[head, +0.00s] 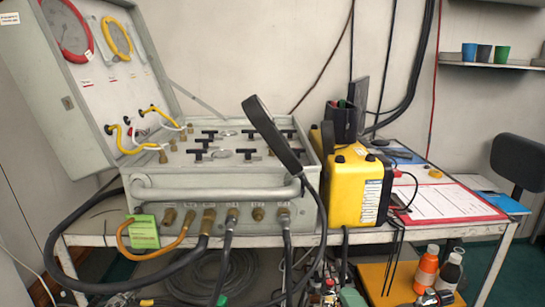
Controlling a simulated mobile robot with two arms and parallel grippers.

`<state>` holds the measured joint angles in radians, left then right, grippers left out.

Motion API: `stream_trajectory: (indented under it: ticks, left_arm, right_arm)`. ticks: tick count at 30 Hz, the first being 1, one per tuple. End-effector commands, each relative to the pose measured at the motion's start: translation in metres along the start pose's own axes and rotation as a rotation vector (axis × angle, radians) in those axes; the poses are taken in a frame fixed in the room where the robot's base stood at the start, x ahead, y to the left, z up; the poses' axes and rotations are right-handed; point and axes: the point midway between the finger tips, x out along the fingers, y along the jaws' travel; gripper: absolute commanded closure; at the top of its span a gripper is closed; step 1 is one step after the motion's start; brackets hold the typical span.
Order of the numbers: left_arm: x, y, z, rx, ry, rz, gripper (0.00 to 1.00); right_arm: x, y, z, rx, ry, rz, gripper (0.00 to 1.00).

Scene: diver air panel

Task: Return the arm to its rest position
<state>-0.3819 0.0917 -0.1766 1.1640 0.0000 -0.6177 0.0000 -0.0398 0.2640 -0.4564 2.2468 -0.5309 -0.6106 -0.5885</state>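Small parts of my two grippers show at the bottom edge of the head view. My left gripper (122,299) is at the lower left, below the panel case. My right gripper (434,298) is at the lower right, in front of the bottles. Both are mostly cut off by the frame, so I cannot see whether their fingers are open or shut or hold anything. The grey air panel case (225,183) stands on the table with its lid (85,80) raised. Neither gripper appears to touch the case.
A black padded handset-like piece (272,135) leans over the panel's right side. A yellow box (355,190) stands beside the case. A red-edged clipboard sheet (445,201) lies to the right. Hoses hang in front.

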Motion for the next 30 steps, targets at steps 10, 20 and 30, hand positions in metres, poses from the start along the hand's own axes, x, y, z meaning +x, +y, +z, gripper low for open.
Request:
stream_trajectory:
  ticks: [10,20,30]
  left_arm:
    - [0.000,0.000,0.000,0.000,0.000,0.000,0.41]
    - [0.000,0.000,0.000,0.000,0.000,0.000,0.41]
    - [0.000,0.000,0.000,0.000,0.000,0.000,0.41]
  right_arm:
    - [-0.135,-0.114,0.092,0.764,-0.720,-0.544,0.00]
    - [-0.239,-0.147,0.098,1.048,-1.150,-0.779,0.00]
    - [-0.223,-0.237,0.128,1.034,-1.175,-0.808,0.00]
